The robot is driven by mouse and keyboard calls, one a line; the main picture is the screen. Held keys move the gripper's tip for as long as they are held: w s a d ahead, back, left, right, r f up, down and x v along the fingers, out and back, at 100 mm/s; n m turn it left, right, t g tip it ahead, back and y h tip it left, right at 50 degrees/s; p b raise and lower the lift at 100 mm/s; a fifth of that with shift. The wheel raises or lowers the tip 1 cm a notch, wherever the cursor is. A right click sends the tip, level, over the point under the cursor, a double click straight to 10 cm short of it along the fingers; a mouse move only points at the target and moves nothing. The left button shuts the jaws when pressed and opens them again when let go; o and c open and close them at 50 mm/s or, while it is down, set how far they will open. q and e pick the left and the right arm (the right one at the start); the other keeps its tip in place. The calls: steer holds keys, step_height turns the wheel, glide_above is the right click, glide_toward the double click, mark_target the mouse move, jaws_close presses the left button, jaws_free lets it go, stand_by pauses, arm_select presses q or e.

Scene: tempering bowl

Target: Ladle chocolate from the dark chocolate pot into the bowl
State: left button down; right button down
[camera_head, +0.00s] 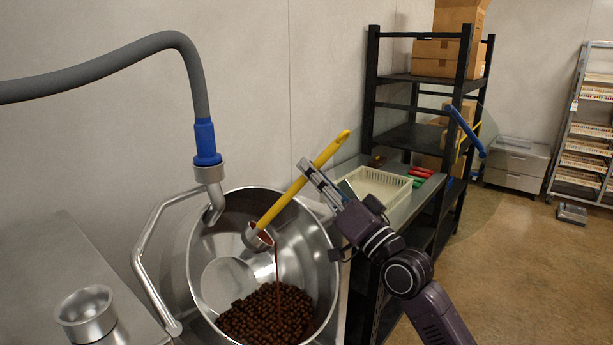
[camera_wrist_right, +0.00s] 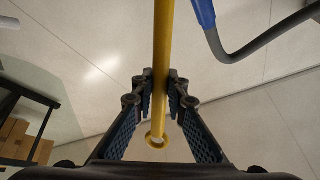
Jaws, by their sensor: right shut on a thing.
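The ladle has a yellow handle (camera_head: 290,195) and a metal cup (camera_head: 255,238). My right gripper (camera_head: 314,180) is shut on the handle, which also runs between the fingers in the right wrist view (camera_wrist_right: 161,75). The ladle slants down to the left, its cup over the large steel bowl (camera_head: 325,255). A thin brown stream (camera_head: 277,265) falls from the cup into the bowl. Dark brown round pieces (camera_head: 265,315) lie in the bowl's bottom. I cannot make out a dark chocolate pot. My left gripper is not in view.
A grey hose with a blue collar (camera_head: 206,140) hangs above the bowl's left rim. A small steel cup (camera_head: 87,312) stands on the left counter. A pale basket (camera_head: 378,188) sits right of the bowl, near a black shelf (camera_head: 372,85) with boxes. Open floor lies right.

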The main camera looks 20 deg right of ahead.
steer(key=shift+d+f+m+t+h+b, duration=1.8)
steer(key=shift+d+f+m+h+b, duration=3)
steer(key=shift+m, duration=2.6)
step_height(320, 180, down, 14)
steer(key=d+m+g+h, duration=0.1)
steer(key=m+g+h, duration=0.2)
steer(key=m+h, duration=0.5)
steer(key=shift+d+r+m+g+h+b, duration=0.3)
steer(key=shift+m+g+b, duration=0.15)
steer(key=shift+m, duration=2.25)
